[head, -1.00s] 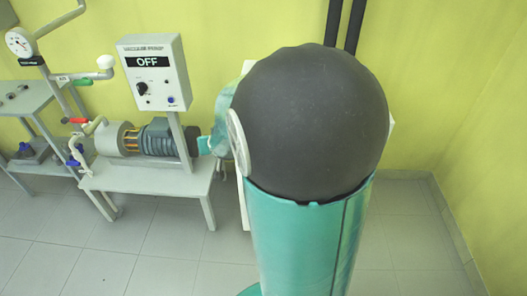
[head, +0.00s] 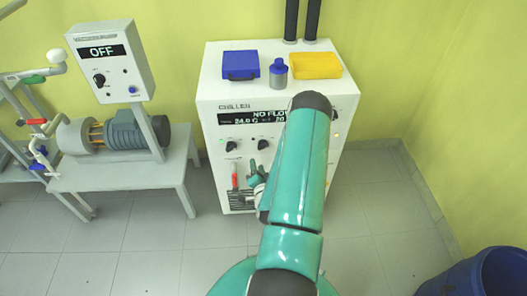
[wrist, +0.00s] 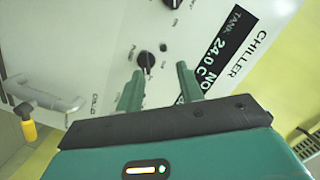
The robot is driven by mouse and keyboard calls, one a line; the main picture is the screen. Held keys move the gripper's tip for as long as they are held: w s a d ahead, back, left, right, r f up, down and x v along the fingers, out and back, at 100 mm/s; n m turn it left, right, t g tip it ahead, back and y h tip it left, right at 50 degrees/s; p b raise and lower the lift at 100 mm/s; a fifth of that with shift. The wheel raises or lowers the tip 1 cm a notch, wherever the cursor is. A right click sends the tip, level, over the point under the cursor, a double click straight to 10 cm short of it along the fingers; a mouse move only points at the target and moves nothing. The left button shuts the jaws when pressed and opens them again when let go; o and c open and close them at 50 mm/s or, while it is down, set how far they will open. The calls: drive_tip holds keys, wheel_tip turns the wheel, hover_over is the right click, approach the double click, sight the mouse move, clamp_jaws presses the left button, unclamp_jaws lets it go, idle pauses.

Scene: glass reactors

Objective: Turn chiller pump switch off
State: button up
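The white chiller (head: 222,100) stands mid-picture in the head view, its display showing "NO FLO…" and 24.0 C. Two black knobs sit below the display: a left knob (head: 231,146) and a second knob (head: 263,145). In the wrist view the panel appears turned; the second knob (wrist: 146,60) has a partly readable label starting "PU", and the other knob (wrist: 170,3) is cut off at the top edge. My gripper (wrist: 158,82) is open, its two green fingers apart with nothing between them. The "PU" knob lies just beyond the fingertips; contact cannot be told.
A red-handled valve (head: 235,176) projects from the chiller's lower front. A blue case (head: 240,65), a grey-blue bottle (head: 279,73) and a yellow tray (head: 316,66) are on top. A vacuum pump box (head: 112,62) reading OFF stands left; a blue barrel (head: 487,275) is lower right.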

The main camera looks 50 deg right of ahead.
sight(263, 148)
drive_tip(key=s+f+m+h, duration=0.2)
drive_tip(key=s+f+m, duration=0.1)
drive_tip(key=s, duration=0.1)
drive_tip(key=shift+g, duration=0.4)
drive_tip(key=x, duration=1.3)
drive_tip(key=shift+w+d+r, duration=0.1)
drive_tip(key=shift+d+r, duration=0.1)
drive_tip(key=shift+r, duration=0.15)
clamp_jaws()
